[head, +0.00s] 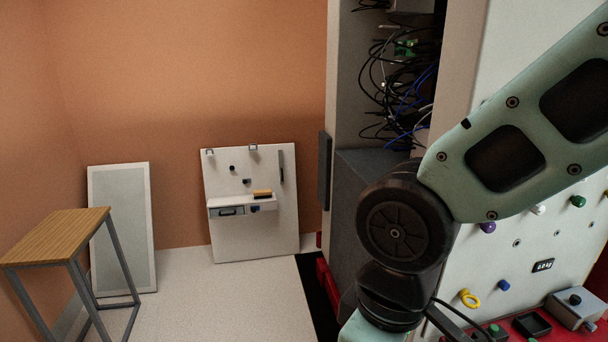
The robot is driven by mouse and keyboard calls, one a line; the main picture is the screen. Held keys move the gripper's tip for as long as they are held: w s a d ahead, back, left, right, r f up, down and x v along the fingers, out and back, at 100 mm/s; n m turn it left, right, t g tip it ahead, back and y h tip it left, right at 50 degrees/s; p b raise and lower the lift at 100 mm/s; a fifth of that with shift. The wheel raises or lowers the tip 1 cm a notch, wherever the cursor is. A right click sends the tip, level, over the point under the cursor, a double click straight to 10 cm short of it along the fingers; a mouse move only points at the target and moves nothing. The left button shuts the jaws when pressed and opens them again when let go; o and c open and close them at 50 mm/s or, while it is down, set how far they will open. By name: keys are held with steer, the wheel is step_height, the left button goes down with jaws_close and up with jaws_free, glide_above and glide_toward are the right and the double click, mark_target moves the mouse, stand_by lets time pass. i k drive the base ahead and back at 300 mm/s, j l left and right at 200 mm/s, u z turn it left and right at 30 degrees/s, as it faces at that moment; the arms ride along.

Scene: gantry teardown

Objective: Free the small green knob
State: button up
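A small green knob (577,201) sticks out of the white panel (560,240) at the right. It sits right of a white knob (539,210) and a purple knob (488,227). A second small green piece (493,328) shows low at the bottom edge, on a dark part; I cannot tell whether it is a knob too. My arm crosses in front of the panel's left part and runs down out of the picture. My gripper is out of view below, so its state and any hold are hidden.
A yellow ring-shaped piece (469,298) and a blue knob (503,285) are lower on the panel. A grey box (573,309) and a black tray (532,324) rest on the red ledge. Cables (405,85) fill the open cabinet. Floor is clear left, beside a wooden-topped table (60,235).

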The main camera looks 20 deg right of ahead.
mark_target(579, 200)
steer(key=i+j+z, duration=0.2)
steer(key=z, duration=0.2)
steer(key=i+j+z, duration=0.2)
steer(key=j+z, duration=0.15)
steer(key=i+j+z, duration=0.1)
steer(key=j+z, duration=0.3)
steer(key=i+j+z, duration=0.1)
steer(key=j+z, duration=0.3)
steer(key=k+l+z, duration=0.25)
steer(key=l+z, duration=0.3)
steer(key=i+l, duration=0.4)
steer(key=i+l+u, duration=0.15)
steer(key=i+l, duration=0.25)
steer(key=l, duration=0.2)
